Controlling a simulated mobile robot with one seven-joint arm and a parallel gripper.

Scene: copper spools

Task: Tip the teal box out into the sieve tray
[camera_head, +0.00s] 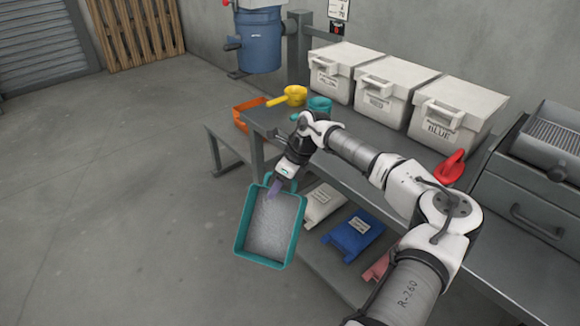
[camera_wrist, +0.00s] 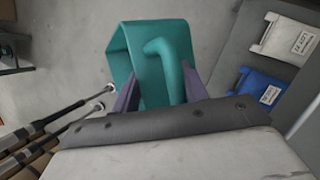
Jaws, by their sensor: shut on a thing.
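The teal box (camera_head: 264,261) hangs in the air off the left end of the workbench, its open side toward the head camera. Grey speckled material (camera_head: 272,226) shows inside it. My gripper (camera_head: 275,188) is shut at the box's upper edge. In the wrist view, the purple fingers of my gripper (camera_wrist: 160,90) stand on both sides of the box's curved teal handle (camera_wrist: 165,55), and the teal wall (camera_wrist: 122,62) lies beyond. I cannot clearly make out a sieve tray. An orange tray (camera_head: 241,119) sits at the bench's far left end, its inside mostly hidden.
The workbench (camera_head: 375,135) carries a yellow scoop (camera_head: 292,95), a teal scoop (camera_head: 320,103), a red scoop (camera_head: 451,166) and white lidded bins (camera_head: 395,90). Bags, one blue (camera_head: 352,235), lie on the lower shelf. A blue drum (camera_head: 260,40) stands behind. The left floor is clear.

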